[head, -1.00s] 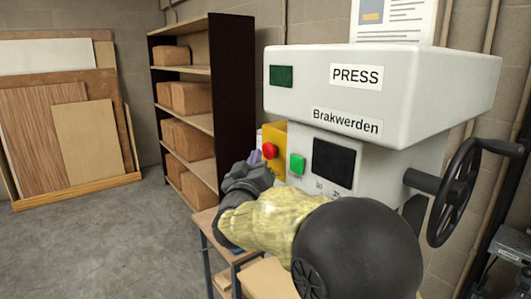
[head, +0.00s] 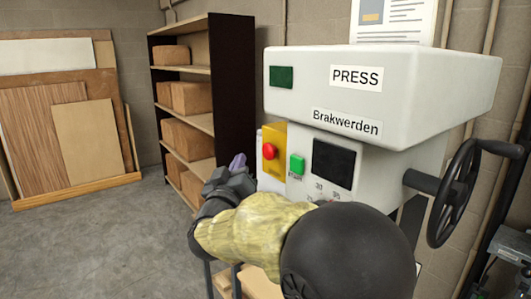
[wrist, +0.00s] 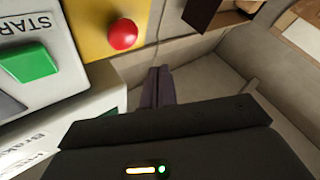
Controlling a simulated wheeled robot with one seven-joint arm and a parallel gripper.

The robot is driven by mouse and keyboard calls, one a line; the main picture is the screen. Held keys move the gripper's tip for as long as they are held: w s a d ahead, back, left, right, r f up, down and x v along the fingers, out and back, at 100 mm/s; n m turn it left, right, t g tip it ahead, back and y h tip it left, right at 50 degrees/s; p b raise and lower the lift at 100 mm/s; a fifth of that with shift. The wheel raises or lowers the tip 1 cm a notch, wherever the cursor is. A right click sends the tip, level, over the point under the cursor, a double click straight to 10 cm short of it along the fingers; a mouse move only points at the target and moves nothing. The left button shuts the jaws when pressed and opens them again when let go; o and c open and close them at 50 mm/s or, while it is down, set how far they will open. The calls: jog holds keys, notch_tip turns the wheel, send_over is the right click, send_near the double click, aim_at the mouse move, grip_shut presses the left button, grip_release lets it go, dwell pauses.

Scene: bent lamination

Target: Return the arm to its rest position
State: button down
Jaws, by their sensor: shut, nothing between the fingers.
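My gripper (head: 238,161) is shut and empty in the head view, just left of the press's yellow panel. Its purple fingers lie together in the wrist view (wrist: 158,88). The white press (head: 385,90) stands at the right of the head view. Its green START button (head: 297,165) and red button (head: 269,151) are near my gripper, which touches neither. In the wrist view, the red button (wrist: 123,34) is above and left of the fingertips, and the green button (wrist: 28,63) is at far left. My forearm hides part of the press's lower front.
A dark shelf rack (head: 233,90) with several cardboard boxes stands behind my gripper. A black handwheel (head: 455,192) sticks out at the press's right. Wood panels (head: 60,110) lean on the back wall. The grey floor (head: 95,240) at left is clear.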

jog(key=shift+a, duration=0.1)
jog(key=shift+s, duration=0.1)
dwell(0.3)
jog(key=s+d+f+g+y, duration=0.3)
jog(key=d+f+g, duration=0.2)
jog(key=f, duration=0.5)
jog(key=s+d+f+g+y, duration=0.3)
jog(key=d+f+g, duration=0.1)
jog(key=f, duration=0.6)
jog(key=s+d+f+m+g, duration=0.1)
jog(key=s+d+f+g, duration=0.2)
jog(key=s, duration=0.3)
jog(key=s+d+f+m+g, duration=0.1)
jog(key=s+d+f+g, duration=0.2)
jog(key=s+f, duration=0.2)
jog(key=s+d+f+m+g+h, duration=0.1)
jog(key=s+d+f+g, duration=0.2)
jog(key=s, duration=0.5)
jog(key=shift+d+f, duration=0.4)
jog(key=shift+f, duration=0.1)
